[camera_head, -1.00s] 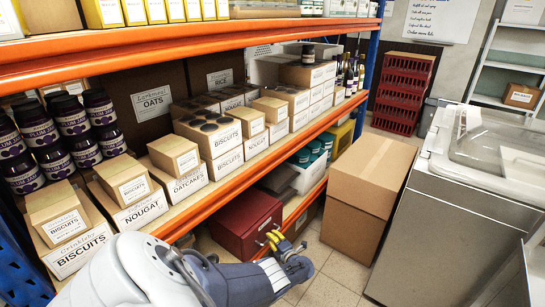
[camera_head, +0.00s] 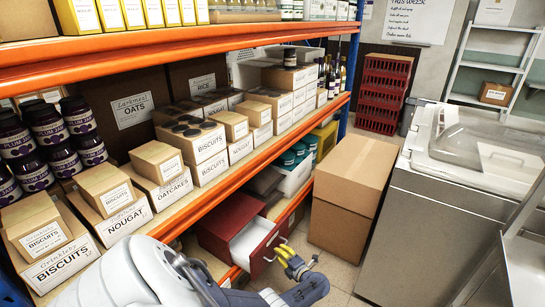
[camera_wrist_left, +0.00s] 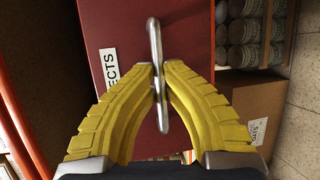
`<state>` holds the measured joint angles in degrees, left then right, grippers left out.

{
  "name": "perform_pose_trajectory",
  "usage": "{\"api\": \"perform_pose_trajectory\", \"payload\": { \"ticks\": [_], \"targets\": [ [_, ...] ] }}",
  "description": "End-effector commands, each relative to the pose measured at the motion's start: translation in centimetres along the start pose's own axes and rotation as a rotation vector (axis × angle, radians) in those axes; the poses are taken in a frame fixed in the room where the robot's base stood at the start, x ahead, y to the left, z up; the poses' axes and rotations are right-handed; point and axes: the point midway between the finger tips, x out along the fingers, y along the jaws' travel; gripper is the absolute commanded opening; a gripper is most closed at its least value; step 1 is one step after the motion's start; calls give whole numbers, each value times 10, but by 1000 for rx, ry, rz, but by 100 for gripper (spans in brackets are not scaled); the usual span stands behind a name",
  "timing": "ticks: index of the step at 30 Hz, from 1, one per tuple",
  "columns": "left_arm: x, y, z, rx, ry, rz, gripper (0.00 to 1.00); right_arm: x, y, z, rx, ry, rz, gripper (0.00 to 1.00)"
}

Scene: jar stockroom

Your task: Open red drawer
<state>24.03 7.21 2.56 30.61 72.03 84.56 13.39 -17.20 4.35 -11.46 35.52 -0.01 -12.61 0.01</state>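The red drawer (camera_head: 264,257) sits low under the orange shelf and stands partly open, its pale inside (camera_head: 250,241) showing. In the left wrist view, its red front (camera_wrist_left: 190,25) carries a white label ending in "ECTS". A metal bar handle (camera_wrist_left: 154,35) runs across that front. My left gripper (camera_head: 281,247) is at the drawer front. In the left wrist view, its yellow fingers (camera_wrist_left: 158,68) are closed around the handle with the tips close together. My right gripper is not in view.
A tall cardboard box (camera_head: 345,205) stands on the floor just right of the drawer. The orange shelf edge (camera_head: 215,172) runs above it. A grey metal cabinet (camera_head: 420,230) stands farther right. A white bin with teal-lidded jars (camera_head: 293,178) sits behind the drawer.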

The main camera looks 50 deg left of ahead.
Motion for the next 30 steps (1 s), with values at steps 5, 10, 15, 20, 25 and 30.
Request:
{"api": "perform_pose_trajectory", "payload": {
  "ticks": [5, 10, 15, 20, 25, 30],
  "targets": [
    [-32, -6, 17, 0, -10, -3, 0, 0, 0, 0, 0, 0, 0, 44],
    [-46, -9, 23, 1, -9, -2, 0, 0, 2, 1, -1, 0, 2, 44],
    [-50, -9, 25, 1, -10, -1, 0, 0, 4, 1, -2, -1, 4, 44],
    [-50, -9, 25, 1, -10, 0, 0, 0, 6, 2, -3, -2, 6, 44],
    [-50, -9, 25, 0, -10, 0, 8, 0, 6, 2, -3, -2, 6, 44],
    [-50, -10, 24, 0, -7, 0, 28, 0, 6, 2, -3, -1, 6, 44]
  ]
}}
